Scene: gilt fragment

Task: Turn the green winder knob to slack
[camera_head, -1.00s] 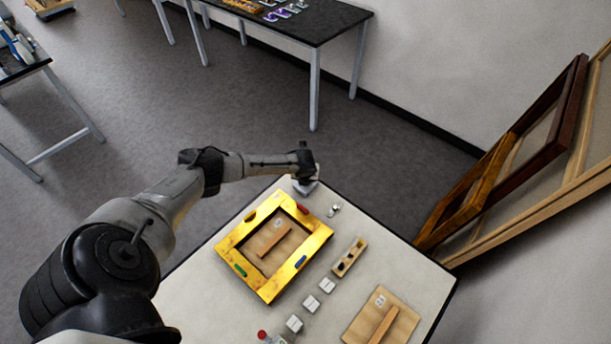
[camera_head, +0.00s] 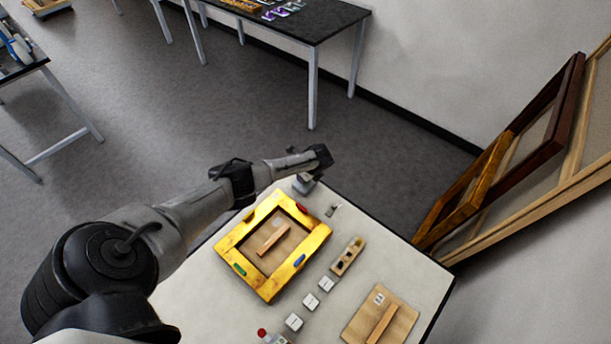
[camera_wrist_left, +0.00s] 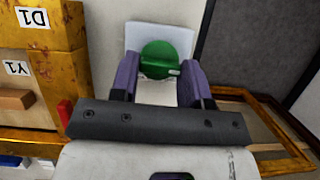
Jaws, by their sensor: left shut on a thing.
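The green winder knob (camera_wrist_left: 167,60) is round and sits in front of a white plate (camera_wrist_left: 160,35) in the left wrist view. A small pale mark shows on the knob's right side. My left gripper (camera_wrist_left: 158,78) has its two purple-grey fingers on either side of the knob and is shut on it. In the head view my left gripper (camera_head: 307,180) is at the far corner of the pale table (camera_head: 225,270); the knob itself is hidden there. My right gripper is not in view.
A gilt frame (camera_head: 313,240) with coloured tabs lies on the table close to my left arm. Several white blocks (camera_head: 311,301), a wooden holder (camera_head: 347,256) and a wooden board (camera_head: 398,318) lie to its right. Large frames (camera_head: 500,160) lean against the wall.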

